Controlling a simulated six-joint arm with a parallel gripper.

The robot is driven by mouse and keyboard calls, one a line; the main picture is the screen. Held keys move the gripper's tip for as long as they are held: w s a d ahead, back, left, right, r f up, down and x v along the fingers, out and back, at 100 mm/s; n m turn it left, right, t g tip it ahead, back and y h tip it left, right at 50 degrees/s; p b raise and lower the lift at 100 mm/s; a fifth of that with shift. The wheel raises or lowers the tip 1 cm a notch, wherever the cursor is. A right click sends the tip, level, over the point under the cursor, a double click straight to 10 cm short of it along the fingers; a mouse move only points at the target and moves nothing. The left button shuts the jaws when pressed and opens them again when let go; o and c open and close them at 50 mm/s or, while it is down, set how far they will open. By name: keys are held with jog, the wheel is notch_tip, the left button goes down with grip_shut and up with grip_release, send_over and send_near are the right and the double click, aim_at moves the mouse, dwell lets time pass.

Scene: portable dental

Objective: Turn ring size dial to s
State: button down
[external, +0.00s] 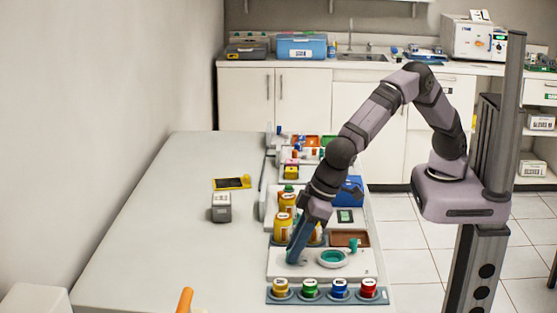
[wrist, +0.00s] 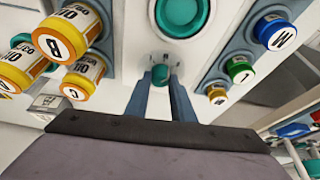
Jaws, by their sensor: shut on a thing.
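The ring size dial appears to be the small teal knob (wrist: 160,72) on the white panel (wrist: 128,62) in the wrist view. My gripper (wrist: 160,82) has its two blue-grey fingers on either side of this knob, shut on it. A larger teal ring (wrist: 180,12) in a white rim is just beyond it. In the external view my gripper (external: 292,257) points down at the left part of the white panel (external: 300,273), and the teal ring (external: 331,258) is to its right. Size marks around the dial are too small to read.
A blue-grey rack (external: 325,297) of coloured caps lies in front of the panel. A grey box (external: 221,208) and a yellow tray (external: 232,183) are on the table; its left side is clear.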

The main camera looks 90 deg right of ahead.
dwell(0.3)
jog(key=c, duration=1.5)
grip_release()
jog(key=shift+b+v, duration=0.5)
jog(key=shift+v, duration=3.2)
